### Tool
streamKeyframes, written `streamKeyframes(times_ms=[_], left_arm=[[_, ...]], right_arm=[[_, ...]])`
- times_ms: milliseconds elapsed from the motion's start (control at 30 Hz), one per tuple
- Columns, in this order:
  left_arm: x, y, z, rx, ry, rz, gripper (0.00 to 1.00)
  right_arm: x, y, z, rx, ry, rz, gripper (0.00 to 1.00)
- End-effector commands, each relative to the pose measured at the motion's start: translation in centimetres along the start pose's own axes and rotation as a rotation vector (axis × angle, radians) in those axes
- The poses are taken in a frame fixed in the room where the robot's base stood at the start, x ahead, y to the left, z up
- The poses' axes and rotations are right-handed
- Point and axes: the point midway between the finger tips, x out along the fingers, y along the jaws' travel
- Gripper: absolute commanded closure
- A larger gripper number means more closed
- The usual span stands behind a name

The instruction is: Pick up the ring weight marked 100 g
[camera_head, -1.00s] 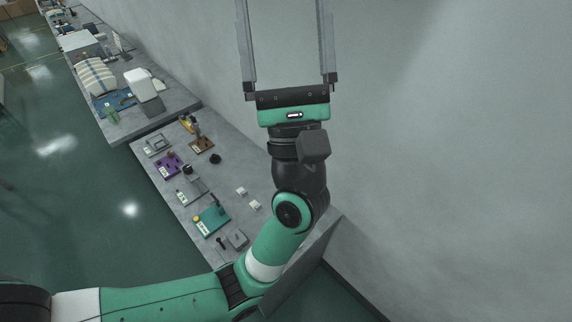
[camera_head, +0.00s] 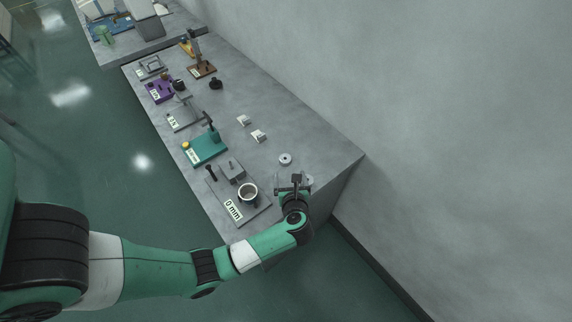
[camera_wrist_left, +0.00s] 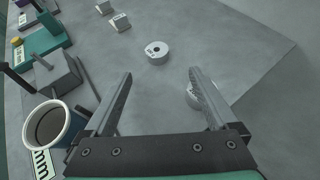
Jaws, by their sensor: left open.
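My left gripper (camera_head: 291,178) is open and empty, low over the near right end of the bench; its two fingers also show in the left wrist view (camera_wrist_left: 160,74). A pale ring weight (camera_head: 285,159) lies flat on the bench beyond the fingertips. In the left wrist view this ring (camera_wrist_left: 157,52) has a small label too blurred to read for sure. A second ring weight (camera_head: 309,180) lies right of the gripper; in the left wrist view it (camera_wrist_left: 194,97) is partly hidden behind the right finger, its marking not readable. My right gripper is out of view.
A cup (camera_head: 248,191) stands left of the gripper on a grey fixture with a "0 mm" label (camera_head: 233,210). A teal fixture (camera_head: 207,149), two small white labelled blocks (camera_head: 258,136) and other stands line the bench. Bare bench lies right of the blocks; a wall runs behind.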

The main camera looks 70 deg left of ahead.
Motion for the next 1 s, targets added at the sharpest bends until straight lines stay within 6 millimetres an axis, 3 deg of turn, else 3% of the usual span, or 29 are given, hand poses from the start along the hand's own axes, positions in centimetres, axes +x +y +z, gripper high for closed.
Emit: streamKeyframes(times_ms=[300,567,800,1000], left_arm=[[5.5,0.1,-0.1,-0.002,-0.001,0.002,0.08],[6.7,0.1,0.1,-0.002,-0.001,0.0,0.08],[10.6,0.6,0.0,-0.002,-0.001,0.0,0.08],[11.4,0.5,0.3,0.0,-0.001,-0.003,0.08]], right_arm=[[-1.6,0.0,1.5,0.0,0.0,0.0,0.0],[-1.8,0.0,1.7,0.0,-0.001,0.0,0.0],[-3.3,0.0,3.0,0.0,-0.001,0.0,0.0],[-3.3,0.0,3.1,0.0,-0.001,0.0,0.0]])
